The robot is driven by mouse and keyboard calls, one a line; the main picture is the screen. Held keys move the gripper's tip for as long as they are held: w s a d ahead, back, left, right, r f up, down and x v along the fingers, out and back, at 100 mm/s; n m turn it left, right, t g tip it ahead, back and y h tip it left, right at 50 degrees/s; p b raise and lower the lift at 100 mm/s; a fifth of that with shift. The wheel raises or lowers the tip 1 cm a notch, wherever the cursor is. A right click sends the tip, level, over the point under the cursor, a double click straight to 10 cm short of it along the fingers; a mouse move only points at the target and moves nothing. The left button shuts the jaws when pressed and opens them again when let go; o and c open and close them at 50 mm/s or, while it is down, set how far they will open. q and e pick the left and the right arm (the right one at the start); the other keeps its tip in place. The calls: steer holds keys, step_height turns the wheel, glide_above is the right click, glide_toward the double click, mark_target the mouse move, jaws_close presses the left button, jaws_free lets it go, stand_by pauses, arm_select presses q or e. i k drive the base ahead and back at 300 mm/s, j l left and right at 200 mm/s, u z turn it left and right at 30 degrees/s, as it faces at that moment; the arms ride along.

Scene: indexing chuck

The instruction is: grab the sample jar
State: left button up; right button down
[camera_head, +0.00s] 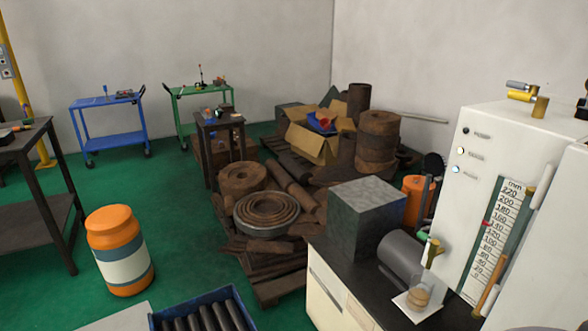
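A small jar-like item with tan contents (418,297) stands on a white square sheet (404,304) on the dark worktop at the lower right. It is small in the picture, and I cannot tell for certain that it is the sample jar. A larger orange jar-shaped container (118,230) with a white and blue band stands upright on the green floor at the left. Neither of my grippers is in view, and nothing is seen touching either item.
A grey block (367,210) and a grey cylinder (400,256) sit on the worktop (360,285). A white machine with a scale (480,190) rises behind it. A blue tray of dark rods (235,292) is at the bottom. Rusty parts crowd the middle; green floor shows at left.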

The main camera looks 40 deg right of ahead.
mark_target(419, 293)
steer(key=i+z, duration=0.4)
steer(key=i+j+z, duration=0.15)
steer(key=z, duration=2)
steer(key=i+j+z, duration=0.1)
steer(key=z, duration=0.3)
steer(key=i+z, duration=0.1)
steer(key=z, duration=0.35)
steer(key=i+j+z, duration=0.15)
steer(key=j+z, duration=0.2)
